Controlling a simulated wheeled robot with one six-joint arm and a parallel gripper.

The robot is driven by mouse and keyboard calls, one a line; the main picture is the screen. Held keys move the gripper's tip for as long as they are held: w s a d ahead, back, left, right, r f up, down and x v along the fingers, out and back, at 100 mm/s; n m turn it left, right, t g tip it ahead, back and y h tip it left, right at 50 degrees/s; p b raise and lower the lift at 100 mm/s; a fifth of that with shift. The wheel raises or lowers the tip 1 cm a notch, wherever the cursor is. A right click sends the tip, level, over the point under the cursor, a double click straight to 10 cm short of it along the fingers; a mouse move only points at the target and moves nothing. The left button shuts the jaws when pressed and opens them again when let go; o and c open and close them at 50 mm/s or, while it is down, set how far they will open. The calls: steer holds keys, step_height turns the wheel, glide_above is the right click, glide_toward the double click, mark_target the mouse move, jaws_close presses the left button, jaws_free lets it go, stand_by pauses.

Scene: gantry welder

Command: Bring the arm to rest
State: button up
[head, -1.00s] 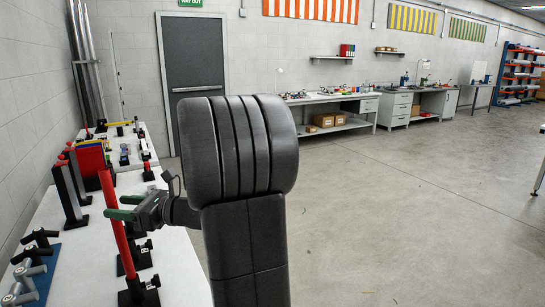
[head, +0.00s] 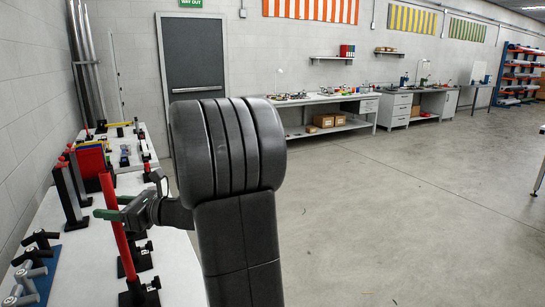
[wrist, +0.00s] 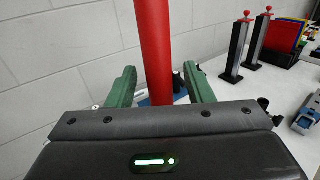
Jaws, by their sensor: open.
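My gripper (head: 112,207) is open over the white table at the left. Its two green fingers also show in the wrist view (wrist: 160,76), apart, one on each side of a red post (wrist: 155,45). They do not visibly press on it. The same red post (head: 121,240) stands in the head view, leaning slightly, with its lower end at a black base (head: 141,294). My arm's dark upper links fill the middle of the head view and hide part of the room behind.
The white table (head: 183,262) holds several dark posts (head: 70,195), a red panel (head: 90,165), grey-and-black handles on a blue plate (head: 38,280), and a second black base (head: 138,260). A wall stands close on the left. The floor (head: 400,210) to the right is wide and clear.

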mark_target(109, 173)
steer(key=s+d+b, duration=0.1)
steer(key=d, duration=1.3)
steer(key=a, duration=0.9)
steer(key=w+a+p, duration=0.1)
steer(key=a, duration=0.4)
steer(key=shift+f, duration=0.15)
step_height(109, 173, up, 9)
steer(key=p, duration=0.7)
